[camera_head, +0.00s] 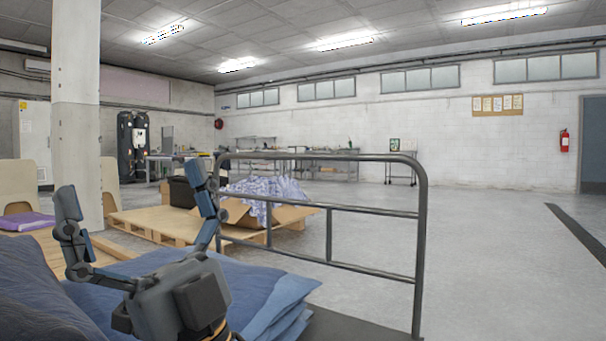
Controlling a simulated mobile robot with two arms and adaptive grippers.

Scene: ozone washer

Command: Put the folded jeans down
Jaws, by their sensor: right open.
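Folded blue jeans (262,292) lie in a stack at the lower left of the head view, on a dark flat surface (350,327) with a grey metal rail. My right gripper (131,180) is open, its two fingers spread wide and pointing up in the picture. It appears in front of the jeans and hides part of them. Nothing shows between its fingertips. I cannot tell whether it touches the cloth. A darker blue folded cloth (38,300) fills the lower left corner. My left gripper is not in view.
The grey rail (421,230) stands upright just beyond the jeans. A concrete pillar (76,110) stands at left. The floor at right (490,260) is clear.

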